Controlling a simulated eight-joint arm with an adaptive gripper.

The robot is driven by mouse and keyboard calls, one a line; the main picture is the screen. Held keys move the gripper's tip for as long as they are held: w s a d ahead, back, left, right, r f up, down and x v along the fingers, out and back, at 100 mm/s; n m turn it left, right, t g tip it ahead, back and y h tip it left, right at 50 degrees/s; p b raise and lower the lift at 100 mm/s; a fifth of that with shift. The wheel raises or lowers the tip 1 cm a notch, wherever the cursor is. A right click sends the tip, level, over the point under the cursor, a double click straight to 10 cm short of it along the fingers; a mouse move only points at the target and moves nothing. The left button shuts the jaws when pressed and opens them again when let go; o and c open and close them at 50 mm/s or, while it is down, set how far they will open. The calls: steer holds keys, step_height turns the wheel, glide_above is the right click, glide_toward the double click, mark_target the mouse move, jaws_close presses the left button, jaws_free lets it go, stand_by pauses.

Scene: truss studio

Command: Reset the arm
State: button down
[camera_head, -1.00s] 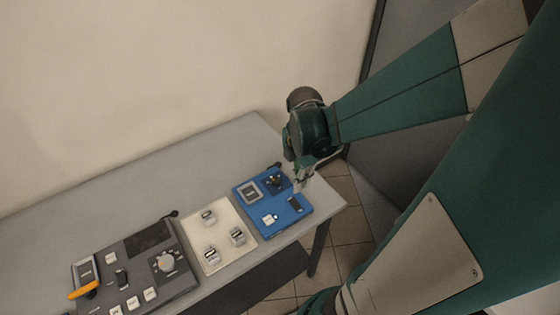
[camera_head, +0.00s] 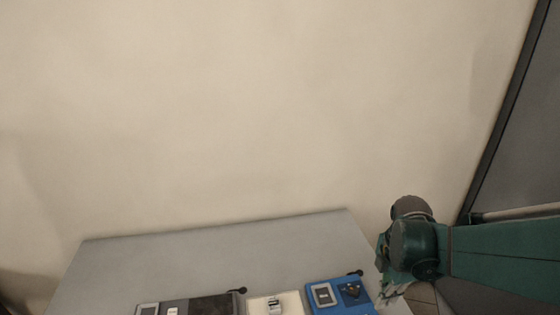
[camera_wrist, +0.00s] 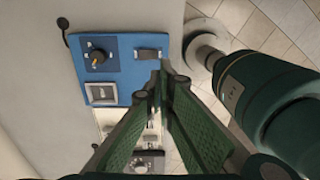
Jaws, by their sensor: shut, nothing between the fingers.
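My gripper (camera_wrist: 162,85) is shut with nothing between its fingers. In the wrist view its green fingers meet at the tips, beside the edge of the blue panel (camera_wrist: 117,48). In the head view my gripper (camera_head: 389,297) hangs by the right end of the table, next to the blue panel (camera_head: 323,306). The lower part of that panel is cut off by the frame's bottom edge.
The grey table (camera_head: 200,260) has a bare back part. A white panel (camera_head: 290,302) and a dark panel (camera_head: 215,305) stand left of the blue one, partly cut off. A beige wall (camera_head: 270,110) rises behind. Tiled floor (camera_wrist: 285,20) shows beyond the table.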

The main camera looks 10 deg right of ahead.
steer(key=w+a+r+m+t+b, duration=0.1)
steer(key=a+r+m+t+b, duration=0.2)
steer(key=a+m, duration=0.5)
steer(key=a+r+m+t+b, duration=0.3)
steer(key=a+r+m+t, duration=0.1)
steer(key=a+m, duration=0.4)
steer(key=shift+w+a+r+m+t, duration=0.35)
steer(key=shift+r+m, duration=0.35)
steer(key=shift+m, duration=0.3)
stand_by(2.9)
